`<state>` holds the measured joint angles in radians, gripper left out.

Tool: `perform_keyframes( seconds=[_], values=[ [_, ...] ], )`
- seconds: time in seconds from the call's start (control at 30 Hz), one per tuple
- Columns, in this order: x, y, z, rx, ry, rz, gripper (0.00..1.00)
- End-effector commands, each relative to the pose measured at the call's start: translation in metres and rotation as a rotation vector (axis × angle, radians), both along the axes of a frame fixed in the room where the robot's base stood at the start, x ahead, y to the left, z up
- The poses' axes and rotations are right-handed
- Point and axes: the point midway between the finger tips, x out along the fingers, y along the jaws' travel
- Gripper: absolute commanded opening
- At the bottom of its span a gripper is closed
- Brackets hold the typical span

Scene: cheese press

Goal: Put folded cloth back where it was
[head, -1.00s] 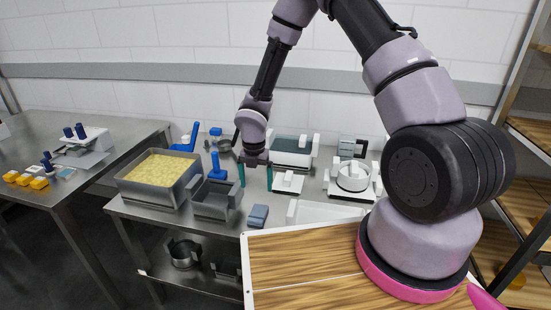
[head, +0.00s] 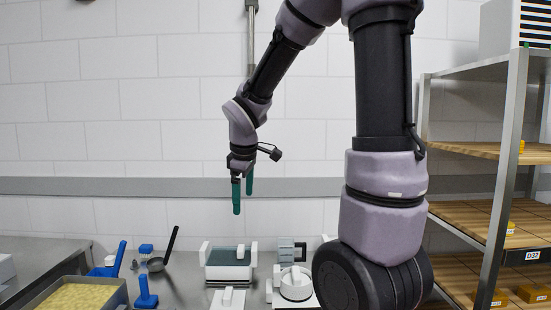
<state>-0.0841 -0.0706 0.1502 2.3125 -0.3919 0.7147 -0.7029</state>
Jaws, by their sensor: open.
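My gripper (head: 242,197) hangs in the air in front of the white wall, above the back of the steel table. Its two green fingers point down and are apart, with nothing visible between them. I cannot make out a folded cloth in the current head view. The front part of the table is below the frame's lower edge.
A tray with a grey-green top and white end blocks (head: 228,258) stands below the gripper. A white round mould (head: 296,283) is to its right. A ladle (head: 163,252), blue tools (head: 145,291) and a vat of yellow curds (head: 88,298) are left. A shelf rack (head: 505,170) stands right.

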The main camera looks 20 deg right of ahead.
Motion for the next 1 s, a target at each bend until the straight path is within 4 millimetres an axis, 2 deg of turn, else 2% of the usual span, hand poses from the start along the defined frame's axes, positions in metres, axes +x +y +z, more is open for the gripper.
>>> perform_keyframes(
  seconds=[0.03, 0.2, 0.33, 0.5, 0.7, 1.0],
  values=[
    [-0.013, -0.008, 0.02, 0.05, -0.038, -0.112, 0.99],
    [-0.058, -0.024, 0.066, 0.26, -0.121, -0.488, 0.99],
    [-0.094, -0.03, 0.093, 0.445, -0.167, -0.746, 0.99],
    [-0.13, -0.031, 0.114, 0.654, -0.187, -0.984, 0.99],
    [-0.148, -0.03, 0.122, 0.767, -0.184, -1.097, 0.99],
    [-0.148, -0.03, 0.123, 0.774, -0.183, -1.104, 0.99]
  ],
)
